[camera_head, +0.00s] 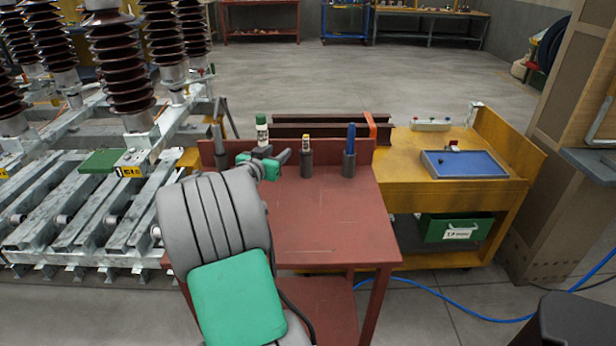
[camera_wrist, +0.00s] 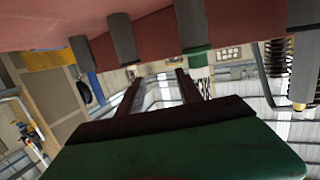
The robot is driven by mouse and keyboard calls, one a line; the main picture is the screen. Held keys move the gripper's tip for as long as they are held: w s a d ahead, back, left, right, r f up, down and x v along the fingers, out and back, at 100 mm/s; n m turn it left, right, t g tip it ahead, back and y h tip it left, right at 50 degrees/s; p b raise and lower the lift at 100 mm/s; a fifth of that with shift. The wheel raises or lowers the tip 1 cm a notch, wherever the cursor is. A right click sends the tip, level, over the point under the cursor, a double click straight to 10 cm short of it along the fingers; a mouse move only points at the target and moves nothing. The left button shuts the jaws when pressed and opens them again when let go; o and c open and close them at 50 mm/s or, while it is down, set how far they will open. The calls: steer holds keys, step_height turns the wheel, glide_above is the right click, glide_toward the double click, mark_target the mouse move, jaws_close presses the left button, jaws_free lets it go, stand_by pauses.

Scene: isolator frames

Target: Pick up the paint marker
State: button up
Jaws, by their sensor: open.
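Pen-like items stand upright in grey holders along the back of the red table. I cannot tell for sure which is the paint marker. My gripper (camera_head: 275,154) is open at the left back of the table, close to the green-capped item and overlapping its lower part. No item is clearly between the fingers. In the wrist view the scene is upside down; the blue item (camera_wrist: 97,86) and a green part (camera_wrist: 198,52) show beyond my gripper (camera_wrist: 158,78).
The red table (camera_head: 335,215) has a bare top in front of the holders. A grey holder (camera_head: 218,146) stands at its left end. A yellow workbench (camera_head: 405,165) with a blue tray (camera_head: 464,164) is at right. Insulator frames (camera_head: 90,210) stand close at left.

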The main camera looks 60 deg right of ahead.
mark_target(305, 145)
steer(key=s+d, duration=0.1)
steer(key=s+d+g+h, duration=0.1)
steer(key=s+d, duration=0.1)
steer(key=s+d+m+h, duration=0.1)
steer(key=s+d, duration=0.1)
steer(key=shift+d+f+g+b, duration=0.2)
steer(key=shift+f+g+b, duration=0.1)
steer(key=shift+f, duration=0.1)
steer(key=d, duration=0.7)
steer(key=shift+r+p, duration=0.15)
steer(key=shift+p, duration=0.15)
steer(key=shift+w+d, duration=0.1)
steer(key=shift+c, duration=0.5)
jaws_close()
